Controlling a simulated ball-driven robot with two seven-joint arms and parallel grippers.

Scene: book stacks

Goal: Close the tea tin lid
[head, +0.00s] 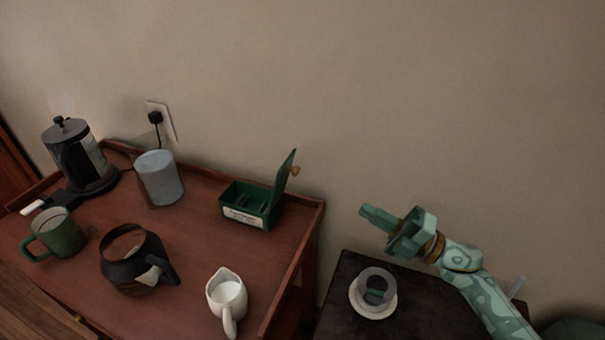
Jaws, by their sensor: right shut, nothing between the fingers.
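The green tea tin (246,208) sits near the right end of the red-brown wooden tray table. Its lid (284,181) stands open, hinged up on the right side, with a small brass knob (294,170) facing right. The tin's inside shows dividers, and a pale label is on its front. My right gripper (368,213) is shut and empty, to the right of the lid and apart from it, above the dark side table. My left gripper is not in view.
A glass on a saucer (374,293) stands on the dark table (420,310) below my right gripper.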

